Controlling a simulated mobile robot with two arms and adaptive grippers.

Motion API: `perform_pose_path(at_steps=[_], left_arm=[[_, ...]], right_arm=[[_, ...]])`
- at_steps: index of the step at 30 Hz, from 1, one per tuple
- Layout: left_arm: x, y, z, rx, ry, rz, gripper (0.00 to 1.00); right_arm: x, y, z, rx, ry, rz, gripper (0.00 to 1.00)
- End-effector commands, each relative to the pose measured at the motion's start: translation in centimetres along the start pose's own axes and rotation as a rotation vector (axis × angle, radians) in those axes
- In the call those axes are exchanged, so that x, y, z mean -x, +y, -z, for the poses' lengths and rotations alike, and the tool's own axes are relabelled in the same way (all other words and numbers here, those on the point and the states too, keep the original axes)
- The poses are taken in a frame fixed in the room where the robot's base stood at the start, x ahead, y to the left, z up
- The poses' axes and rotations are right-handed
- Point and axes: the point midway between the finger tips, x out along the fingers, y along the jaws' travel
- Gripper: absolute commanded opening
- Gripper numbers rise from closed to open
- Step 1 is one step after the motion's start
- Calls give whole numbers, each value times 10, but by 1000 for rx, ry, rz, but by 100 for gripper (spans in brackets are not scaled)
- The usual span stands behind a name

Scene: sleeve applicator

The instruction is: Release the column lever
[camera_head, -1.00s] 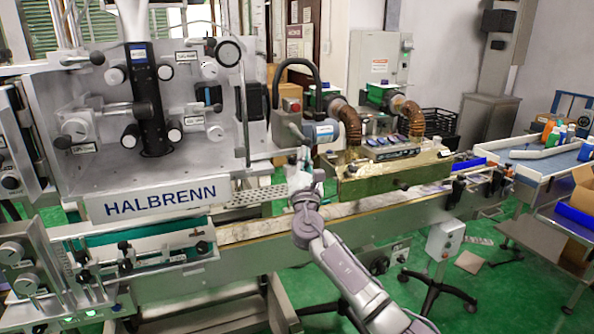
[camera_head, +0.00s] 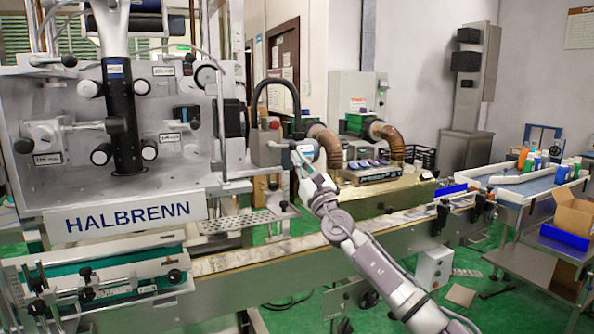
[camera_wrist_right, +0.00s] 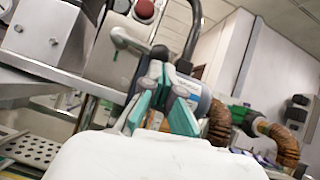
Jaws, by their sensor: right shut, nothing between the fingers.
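A short pale lever (camera_wrist_right: 130,42) with a rounded end shows in the right wrist view, just beyond my fingertips; I take it for the column lever. It sits at the grey column head with a red button (camera_wrist_right: 145,9), which also shows in the head view (camera_head: 271,123). My right gripper (camera_head: 300,157) is beside this head, coming from below right. In the wrist view its teal-padded fingers (camera_wrist_right: 160,75) are shut with nothing between them. The fingertips overlap the lever's right part, and I cannot tell whether they touch it. My left gripper is out of view.
The HALBRENN machine (camera_head: 130,214) fills the left side. A conveyor (camera_head: 240,262) runs below my right arm. A thick black hose (camera_head: 262,92) arches above the column head. Brown ribbed ducts (camera_head: 326,145) stand behind it on the right. A blue-topped table (camera_head: 540,184) is far right.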

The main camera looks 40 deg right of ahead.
Motion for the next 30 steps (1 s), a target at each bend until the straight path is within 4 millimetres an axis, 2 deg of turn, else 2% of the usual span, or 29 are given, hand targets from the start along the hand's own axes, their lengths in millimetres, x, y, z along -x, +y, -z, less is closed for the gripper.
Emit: perform_pose_path(at_steps=[23,26,30], left_arm=[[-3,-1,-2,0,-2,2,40],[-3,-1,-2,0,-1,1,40],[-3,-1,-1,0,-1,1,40]], right_arm=[[0,-3,-3,-1,-1,3,0],[7,-3,-2,0,1,2,0],[28,-2,-1,1,4,-1,0]])
